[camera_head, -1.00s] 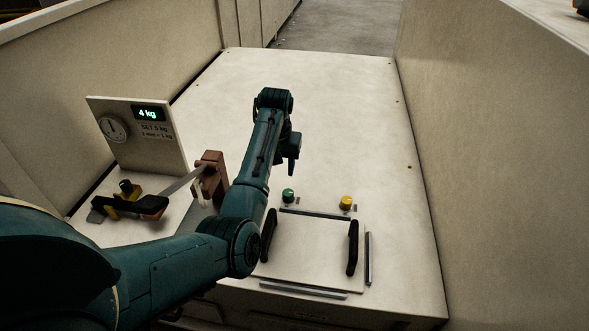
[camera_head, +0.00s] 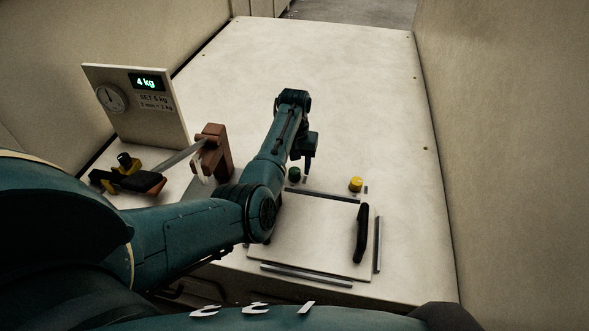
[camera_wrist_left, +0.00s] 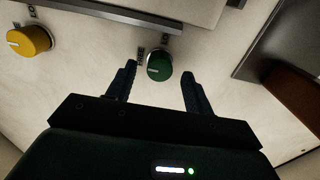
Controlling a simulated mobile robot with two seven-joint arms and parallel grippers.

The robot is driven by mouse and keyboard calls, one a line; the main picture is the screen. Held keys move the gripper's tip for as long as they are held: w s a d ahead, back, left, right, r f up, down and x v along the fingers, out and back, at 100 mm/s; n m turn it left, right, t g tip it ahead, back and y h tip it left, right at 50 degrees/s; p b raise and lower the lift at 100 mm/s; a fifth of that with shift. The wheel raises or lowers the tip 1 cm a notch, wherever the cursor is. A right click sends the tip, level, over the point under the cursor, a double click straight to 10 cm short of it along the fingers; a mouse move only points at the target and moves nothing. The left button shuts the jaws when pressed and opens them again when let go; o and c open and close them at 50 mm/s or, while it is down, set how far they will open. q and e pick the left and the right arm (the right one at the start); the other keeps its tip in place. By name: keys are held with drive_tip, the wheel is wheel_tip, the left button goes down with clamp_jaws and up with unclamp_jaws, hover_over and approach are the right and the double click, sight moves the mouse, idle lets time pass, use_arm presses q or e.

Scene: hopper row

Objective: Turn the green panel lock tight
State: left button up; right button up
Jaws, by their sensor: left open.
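The green panel lock (camera_head: 295,174) is a small round knob with a pale mark on its top, behind the panel plate (camera_head: 318,232). It also shows in the left wrist view (camera_wrist_left: 159,66), just beyond and between the fingertips. My left gripper (camera_head: 307,168) hangs beside the green lock in the head view. In the left wrist view its two fingers (camera_wrist_left: 158,76) are apart, one on each side of the lock, with nothing held. Whether the fingertips reach down around the knob is unclear. My right gripper is not in view.
A yellow lock (camera_head: 356,184) stands right of the green one. A black handle (camera_head: 361,233) rises from the plate, with metal strips around it. At left are a brown post (camera_head: 214,152) and a gauge board (camera_head: 137,104) reading 4 kg. The far tabletop is clear.

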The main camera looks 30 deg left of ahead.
use_arm(q)
drive_tip(key=shift+f, duration=0.75)
drive_tip(key=shift+c, duration=0.3)
drive_tip(key=c, duration=0.9)
